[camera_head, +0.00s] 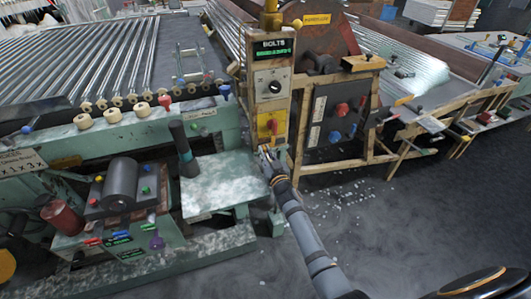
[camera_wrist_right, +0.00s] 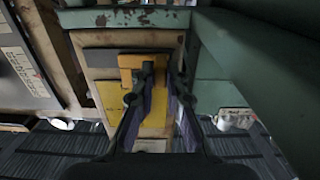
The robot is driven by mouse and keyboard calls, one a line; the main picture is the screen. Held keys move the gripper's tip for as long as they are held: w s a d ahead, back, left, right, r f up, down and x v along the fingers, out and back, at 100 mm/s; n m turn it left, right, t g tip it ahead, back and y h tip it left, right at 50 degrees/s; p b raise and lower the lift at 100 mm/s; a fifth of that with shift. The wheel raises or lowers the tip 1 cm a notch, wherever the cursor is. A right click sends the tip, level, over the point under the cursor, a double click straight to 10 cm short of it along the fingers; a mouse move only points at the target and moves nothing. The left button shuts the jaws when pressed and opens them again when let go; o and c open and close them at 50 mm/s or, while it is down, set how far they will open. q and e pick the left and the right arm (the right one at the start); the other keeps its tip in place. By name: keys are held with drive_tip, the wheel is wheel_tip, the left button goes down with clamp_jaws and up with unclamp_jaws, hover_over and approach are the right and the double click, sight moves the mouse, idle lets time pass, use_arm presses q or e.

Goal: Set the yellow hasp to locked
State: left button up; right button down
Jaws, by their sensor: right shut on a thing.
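The yellow hasp (camera_head: 271,125) is on the front of the upright control box, below the dial. In the right wrist view the hasp (camera_wrist_right: 128,62) shows as an orange-yellow bar in front of a yellow plate (camera_wrist_right: 112,100). My right gripper (camera_head: 267,151) reaches up to the box front from below. In the wrist view its fingers (camera_wrist_right: 160,76) stand on either side of the hasp's end and are shut on it. They hide part of the hasp, so its exact setting is hard to tell. My left gripper is not in view.
The control box (camera_head: 284,98) carries a BOLTS display (camera_head: 273,50) and a black dial (camera_head: 274,87). A dark panel with a red knob (camera_head: 342,109) stands to its right. A green bench (camera_head: 222,185) is close on the left. Small pale bits lie on the open floor.

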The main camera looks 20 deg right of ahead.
sight(270, 144)
drive_tip(key=d, duration=0.2)
drive_tip(key=shift+d+p, duration=0.4)
drive_tip(key=shift+a, duration=0.1)
drive_tip(key=c, duration=1.7)
unclamp_jaws()
drive_tip(key=shift+c, duration=0.2)
drive_tip(key=o, duration=0.4)
drive_tip(key=shift+d, duration=0.25)
drive_tip(key=shift+a, duration=0.1)
drive_tip(key=shift+s+f, duration=0.1)
drive_tip(key=shift+s, duration=0.2)
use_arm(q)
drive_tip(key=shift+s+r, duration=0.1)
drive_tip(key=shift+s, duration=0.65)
use_arm(e)
drive_tip(key=s, duration=1.1)
drive_tip(key=shift+s+d, duration=0.15)
drive_tip(key=shift+d, duration=0.05)
